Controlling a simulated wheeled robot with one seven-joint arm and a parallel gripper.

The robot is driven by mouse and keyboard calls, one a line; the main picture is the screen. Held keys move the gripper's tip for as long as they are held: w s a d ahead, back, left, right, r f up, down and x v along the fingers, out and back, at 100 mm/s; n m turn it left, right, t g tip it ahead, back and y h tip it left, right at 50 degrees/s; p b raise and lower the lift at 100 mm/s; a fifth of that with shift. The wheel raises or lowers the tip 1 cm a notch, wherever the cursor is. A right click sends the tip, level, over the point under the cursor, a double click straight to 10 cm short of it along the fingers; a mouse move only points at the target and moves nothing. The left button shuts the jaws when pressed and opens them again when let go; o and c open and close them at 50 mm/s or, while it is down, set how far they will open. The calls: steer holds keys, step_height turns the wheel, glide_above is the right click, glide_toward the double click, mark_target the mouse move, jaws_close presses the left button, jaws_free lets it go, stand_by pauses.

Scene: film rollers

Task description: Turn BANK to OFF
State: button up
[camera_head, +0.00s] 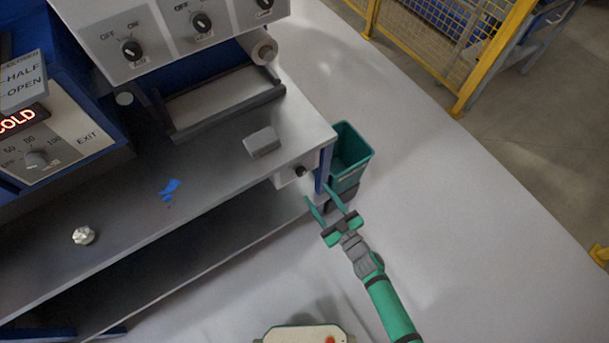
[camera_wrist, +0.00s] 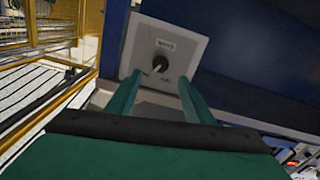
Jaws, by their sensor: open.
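A black knob (camera_head: 300,171) sits on a small white panel (camera_head: 286,178) below the right end of the bench top. In the wrist view the black knob (camera_wrist: 160,62) is on the tilted white panel (camera_wrist: 143,38), with a small label above it and marks at its sides. The label is too small to read surely as BANK. My green gripper (camera_head: 317,193) is open, in front of this panel. In the wrist view my gripper (camera_wrist: 159,80) has one finger on each side below the knob, with nothing held between them. I cannot tell whether they touch the panel.
A white machine face (camera_head: 165,45) above the bench has more OFF/ON knobs. A teal bin (camera_head: 352,150) stands right of the panel. A grey block (camera_head: 262,142), blue scraps (camera_head: 170,187) and a white knob-like piece (camera_head: 83,236) lie on the bench. Floor to the right is clear.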

mark_target(303, 174)
steer(key=x, duration=0.9)
steer(key=shift+w+a, duration=0.1)
steer(key=c, duration=1.1)
